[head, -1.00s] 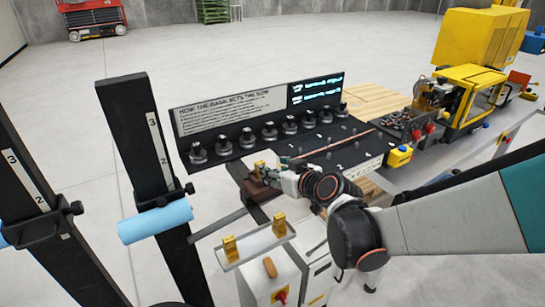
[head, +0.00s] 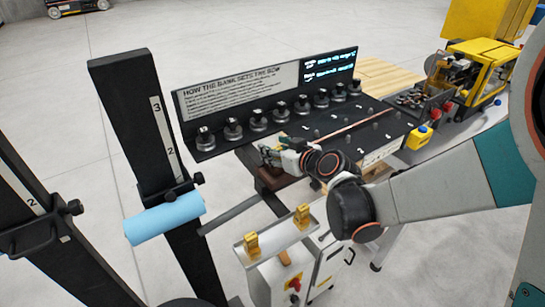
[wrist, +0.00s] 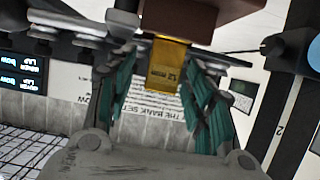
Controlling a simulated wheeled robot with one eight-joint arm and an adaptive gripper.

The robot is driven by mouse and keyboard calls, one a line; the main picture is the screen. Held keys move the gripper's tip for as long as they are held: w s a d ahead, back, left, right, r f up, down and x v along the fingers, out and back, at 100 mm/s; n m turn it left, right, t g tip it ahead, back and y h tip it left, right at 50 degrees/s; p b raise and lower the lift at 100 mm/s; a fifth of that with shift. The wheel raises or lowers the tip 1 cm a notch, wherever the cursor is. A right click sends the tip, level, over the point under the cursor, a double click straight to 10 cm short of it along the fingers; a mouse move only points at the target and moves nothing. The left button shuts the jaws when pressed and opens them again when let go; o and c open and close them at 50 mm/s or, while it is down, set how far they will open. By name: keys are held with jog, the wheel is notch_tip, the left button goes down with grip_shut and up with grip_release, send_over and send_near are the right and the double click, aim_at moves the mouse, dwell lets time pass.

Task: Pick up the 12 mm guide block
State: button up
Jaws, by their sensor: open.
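A gold guide block marked 12 (wrist: 168,65) shows in the wrist view below a brown block. My gripper (wrist: 163,72) is open, with one teal-padded finger on each side of this gold block. A gap shows beside the block, so the fingers do not appear closed on it. In the head view my gripper (head: 272,155) is at the brown stand left of the black board, and it hides most of the block there.
Two other gold blocks (head: 251,244) (head: 302,217) stand on a pale tray (head: 276,241) over a white cabinet. A row of dark knobbed weights (head: 258,120) stands behind my gripper. A dark post with a blue roll (head: 165,218) stands at left.

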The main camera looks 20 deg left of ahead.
jog(key=shift+s+d+r, duration=0.1)
jog(key=shift+d, duration=0.05)
jog(key=shift+c, duration=0.3)
jog(key=c, duration=0.9)
grip_shut()
